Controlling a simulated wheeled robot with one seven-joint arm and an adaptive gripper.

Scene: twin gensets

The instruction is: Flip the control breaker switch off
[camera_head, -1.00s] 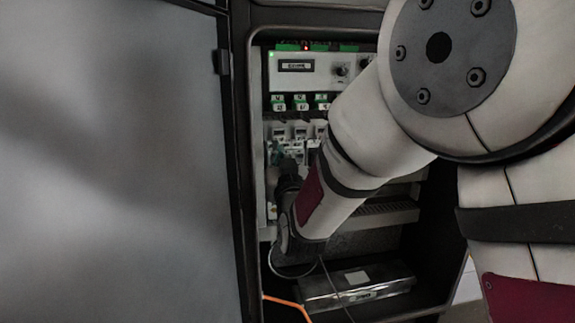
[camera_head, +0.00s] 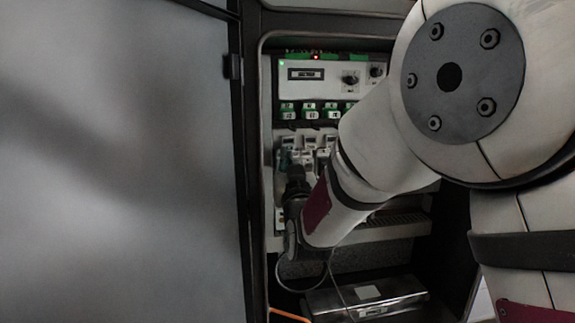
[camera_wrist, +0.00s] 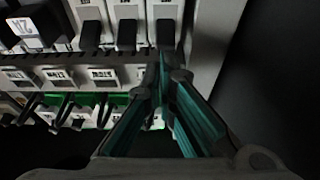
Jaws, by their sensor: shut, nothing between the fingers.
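A row of white breakers with black switch levers shows in the wrist view, including a middle breaker (camera_wrist: 127,20) and a right-end breaker (camera_wrist: 165,12). I cannot tell which is the control breaker. In the head view, the breaker row (camera_head: 309,146) is partly hidden by my arm. My gripper (camera_wrist: 161,68) has teal-lined fingers brought together, with nothing between them. Its tips are at or just in front of the right-end breaker's lever in the wrist view; contact is unclear. In the head view my gripper (camera_head: 288,160) is at the left part of the breaker row.
An open grey cabinet door (camera_head: 120,160) stands on the left. A controller panel (camera_head: 320,77) with a display and knobs is above. Green terminals (camera_head: 310,112) sit below it. A metal box (camera_head: 368,298) lies on the cabinet floor, near an orange cable (camera_head: 290,315).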

